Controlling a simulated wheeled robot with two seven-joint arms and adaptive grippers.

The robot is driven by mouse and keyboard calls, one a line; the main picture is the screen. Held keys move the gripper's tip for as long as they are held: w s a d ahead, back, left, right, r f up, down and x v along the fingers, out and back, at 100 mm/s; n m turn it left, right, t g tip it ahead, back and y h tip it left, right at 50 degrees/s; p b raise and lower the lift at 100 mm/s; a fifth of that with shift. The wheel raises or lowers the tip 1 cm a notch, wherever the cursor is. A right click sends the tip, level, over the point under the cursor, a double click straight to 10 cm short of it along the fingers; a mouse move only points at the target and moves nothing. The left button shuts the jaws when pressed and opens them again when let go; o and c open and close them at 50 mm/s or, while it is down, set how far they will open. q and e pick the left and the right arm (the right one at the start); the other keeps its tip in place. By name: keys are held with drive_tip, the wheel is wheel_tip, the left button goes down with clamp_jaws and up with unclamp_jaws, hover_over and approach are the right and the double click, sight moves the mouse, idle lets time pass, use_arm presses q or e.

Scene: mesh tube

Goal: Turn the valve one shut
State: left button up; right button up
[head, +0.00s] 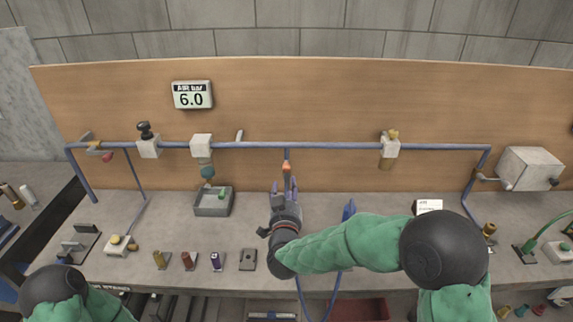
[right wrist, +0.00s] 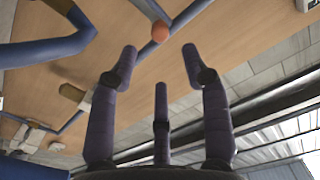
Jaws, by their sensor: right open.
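A blue air pipe (head: 330,146) runs across the front of a wooden back panel, with fittings along it. A fitting with a yellow part and a red knob (head: 107,157) is at its left end. A small orange-red piece (head: 286,167) hangs below the pipe at the middle; a round orange-red tip shows in the right wrist view (right wrist: 160,32). I cannot tell which fitting is valve one. My right gripper (head: 287,190) is open and empty, just below the orange-red piece in the picture. Its spread fingers (right wrist: 160,58) point toward that tip, apart from it. My left gripper is out of view.
A display (head: 192,95) reads AIR bar 6.0. A black-knobbed white block (head: 148,148), another white block (head: 202,146) and a brass fitting (head: 389,144) sit on the pipe. A grey tray (head: 213,210) and several small fittings lie on the bench. A blue hose (head: 349,210) stands right of my gripper.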

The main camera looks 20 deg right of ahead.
sight(286, 171)
drive_tip(key=b+x, duration=0.1)
drive_tip(key=x, duration=0.9)
clamp_jaws()
